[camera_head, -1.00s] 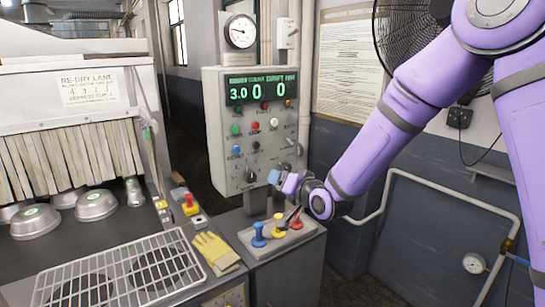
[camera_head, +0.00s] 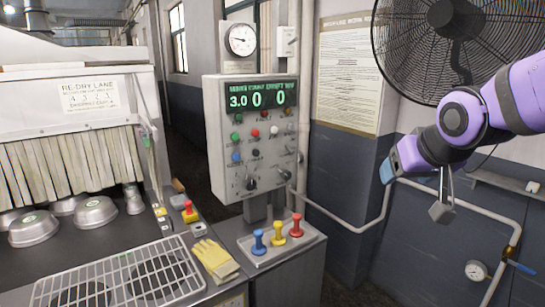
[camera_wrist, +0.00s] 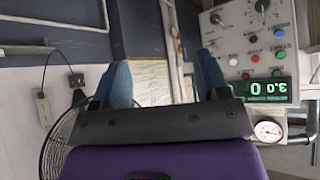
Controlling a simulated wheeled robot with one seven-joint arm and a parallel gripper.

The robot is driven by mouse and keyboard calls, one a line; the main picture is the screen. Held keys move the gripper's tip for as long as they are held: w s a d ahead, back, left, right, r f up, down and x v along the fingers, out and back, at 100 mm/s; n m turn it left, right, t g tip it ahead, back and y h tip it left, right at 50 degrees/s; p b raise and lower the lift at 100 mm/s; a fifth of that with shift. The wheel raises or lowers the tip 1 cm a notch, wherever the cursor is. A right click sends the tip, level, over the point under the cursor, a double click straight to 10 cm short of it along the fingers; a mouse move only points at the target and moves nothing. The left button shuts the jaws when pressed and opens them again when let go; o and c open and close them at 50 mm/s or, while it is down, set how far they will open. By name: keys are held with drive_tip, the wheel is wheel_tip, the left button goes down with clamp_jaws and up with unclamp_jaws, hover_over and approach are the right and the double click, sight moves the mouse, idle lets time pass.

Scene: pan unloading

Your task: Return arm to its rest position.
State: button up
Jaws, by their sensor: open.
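My gripper (camera_head: 388,171) is at the right of the head view, raised in front of the wall and well to the right of the control panel. In the wrist view its two blue fingertips (camera_wrist: 165,85) stand apart with nothing between them. The wrist picture is turned over, with the control panel at its upper right. My purple arm reaches in from the right edge of the head view.
The grey control panel (camera_head: 255,140) stands above a pedestal with blue, yellow and red stamp-like handles on a tray (camera_head: 297,243). A yellow glove (camera_head: 215,257), a wire rack (camera_head: 95,285) and several metal pans (camera_head: 35,229) lie left. A black fan (camera_head: 455,45) is behind my arm.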

drive_tip(key=s+d+g, duration=0.1)
drive_tip(key=s+d, duration=0.1)
drive_tip(key=s, duration=0.6)
drive_tip(key=s+d+g, duration=0.2)
drive_tip(key=s+d, duration=0.1)
drive_tip(key=s, duration=0.6)
drive_tip(key=shift+d+r+h, duration=0.3)
drive_tip(key=shift+r, duration=0.15)
